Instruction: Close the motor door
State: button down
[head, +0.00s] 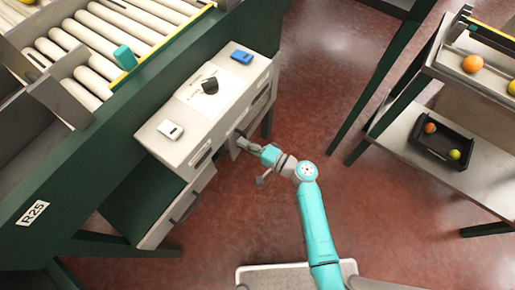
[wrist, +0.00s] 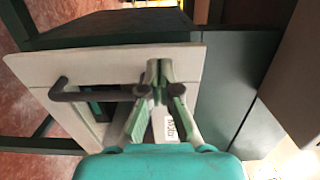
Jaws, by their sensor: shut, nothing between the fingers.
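My gripper (head: 246,146) is at the front of the light grey cabinet (head: 187,150), low beside a pale panel with a dark handle. In the wrist view my gripper (wrist: 160,68) has its fingertips together, with nothing between them. Behind the fingers is a pale panel (wrist: 108,57) with a dark bar handle (wrist: 80,95) on its left. A white label (wrist: 180,129) reading in part "Moto" shows behind the right finger. The fingers and wrist hide part of this front. I cannot tell how far the motor door is open, or whether my fingertips touch it.
A lower-left compartment (head: 176,217) stands pulled out from the cabinet, with a dark handle. A roller conveyor (head: 75,52) stands behind. Open red floor (head: 400,235) lies to the right.

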jog(key=shift+x, duration=1.85)
jog(key=x, duration=0.4)
jog(key=shift+r, duration=0.25)
jog(key=shift+a, duration=0.15)
